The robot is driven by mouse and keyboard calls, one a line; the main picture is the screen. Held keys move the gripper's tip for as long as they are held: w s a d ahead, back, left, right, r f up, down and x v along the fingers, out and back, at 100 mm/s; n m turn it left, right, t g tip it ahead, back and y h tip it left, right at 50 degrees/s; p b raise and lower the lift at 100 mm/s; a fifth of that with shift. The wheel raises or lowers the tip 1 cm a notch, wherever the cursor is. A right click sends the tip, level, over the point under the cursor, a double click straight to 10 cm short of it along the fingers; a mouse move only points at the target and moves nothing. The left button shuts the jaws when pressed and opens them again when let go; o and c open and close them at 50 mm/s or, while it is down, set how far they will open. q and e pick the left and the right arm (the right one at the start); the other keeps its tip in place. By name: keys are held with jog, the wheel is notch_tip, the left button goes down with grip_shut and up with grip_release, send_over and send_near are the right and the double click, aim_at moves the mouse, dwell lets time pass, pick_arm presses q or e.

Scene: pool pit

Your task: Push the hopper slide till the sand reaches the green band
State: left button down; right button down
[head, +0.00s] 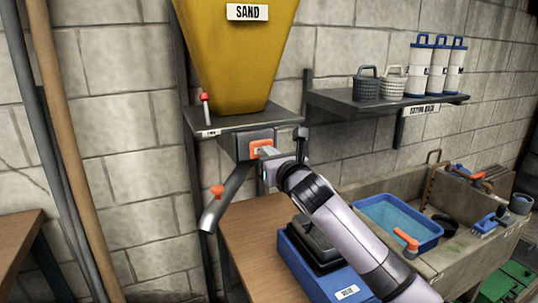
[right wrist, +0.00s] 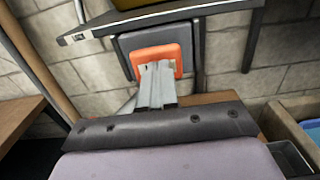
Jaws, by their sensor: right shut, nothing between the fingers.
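The yellow hopper (head: 238,55) labelled SAND stands on a dark stand against the wall. Its slide has an orange plate (head: 260,147) on a dark grey block under the hopper, and the plate also shows in the right wrist view (right wrist: 170,53). My right gripper (head: 266,151) is shut and empty, with its fingertips at the orange plate. In the right wrist view the fingertips (right wrist: 157,68) overlap the plate's lower middle; I cannot tell whether they press on it. A grey spout (head: 228,198) slopes down to the left. I see no sand or green band. My left gripper is out of view.
A blue box (head: 291,262) with a black top stands on the wooden bench (head: 248,215) under my right arm. A stone sink (head: 447,262) with a blue tub (head: 363,213) is at right. A shelf (head: 330,104) holds buckets and canisters.

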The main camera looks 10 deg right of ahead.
aim_at(261, 144)
jog(key=shift+w+a+p, duration=0.15)
jog(key=shift+w+a, duration=0.1)
jog(key=shift+w, duration=0.95)
jog(key=shift+w+a+p, duration=0.15)
jog(key=shift+w+a, duration=0.1)
jog(key=shift+w, duration=1.05)
jog(key=shift+r, duration=0.35)
jog(key=shift+d, duration=0.1)
